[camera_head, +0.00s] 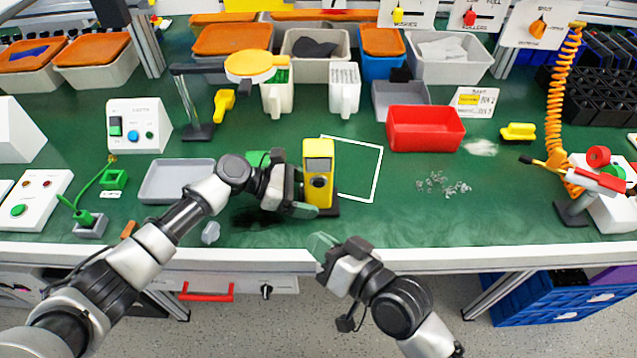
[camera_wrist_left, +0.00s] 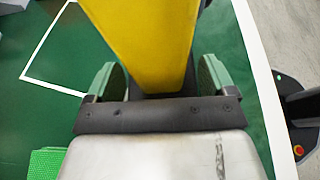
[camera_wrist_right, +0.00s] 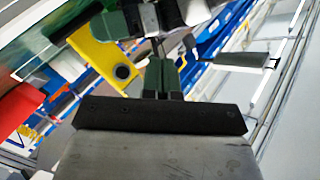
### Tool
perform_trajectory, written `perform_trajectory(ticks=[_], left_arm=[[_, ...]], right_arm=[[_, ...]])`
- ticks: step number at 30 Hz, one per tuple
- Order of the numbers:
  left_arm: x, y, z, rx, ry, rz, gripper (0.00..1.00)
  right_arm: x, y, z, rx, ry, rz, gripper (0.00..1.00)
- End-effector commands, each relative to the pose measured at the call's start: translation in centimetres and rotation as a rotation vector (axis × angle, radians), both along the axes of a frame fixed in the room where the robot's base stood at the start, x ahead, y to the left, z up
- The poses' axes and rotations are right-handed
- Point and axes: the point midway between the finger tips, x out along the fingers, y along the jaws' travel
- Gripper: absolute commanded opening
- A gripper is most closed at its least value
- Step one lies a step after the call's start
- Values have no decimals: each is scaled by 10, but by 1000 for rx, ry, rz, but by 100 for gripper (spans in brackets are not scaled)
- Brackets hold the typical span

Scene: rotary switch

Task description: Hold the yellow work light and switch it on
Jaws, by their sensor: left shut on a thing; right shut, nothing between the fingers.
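The yellow work light (camera_head: 318,165) stands upright on the green bench near its front edge, with a dark round knob (camera_head: 319,182) on its front. My left gripper (camera_head: 298,200) is shut on the work light from the left, low on its body. The left wrist view shows the yellow body (camera_wrist_left: 145,40) between the two green fingers. My right gripper (camera_head: 322,245) is shut and empty, in front of and below the work light at the bench edge. In the right wrist view the shut green fingers (camera_wrist_right: 160,72) are apart from the work light (camera_wrist_right: 103,55) and its knob (camera_wrist_right: 123,72).
A white outlined square (camera_head: 362,170) lies just behind and right of the work light. A grey tray (camera_head: 152,181) is at left, and a red bin (camera_head: 425,129) is at back right. Small clear pieces (camera_head: 440,187) lie right on the bench. Bare bench lies between.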

Motion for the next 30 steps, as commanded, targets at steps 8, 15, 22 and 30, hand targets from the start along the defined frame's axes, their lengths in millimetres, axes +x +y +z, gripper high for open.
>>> perform_trajectory(ticks=[8,15,22,30], left_arm=[[0,0,0,-1,0,0,60],[0,0,0,-1,0,0,60],[0,0,0,-1,0,0,60],[0,0,0,0,0,0,60]], right_arm=[[22,-3,5,-7,-5,-6,0],[56,-2,5,-7,-6,-5,0],[80,-2,4,-7,-4,-5,0],[89,-2,4,-5,-3,-5,0]])
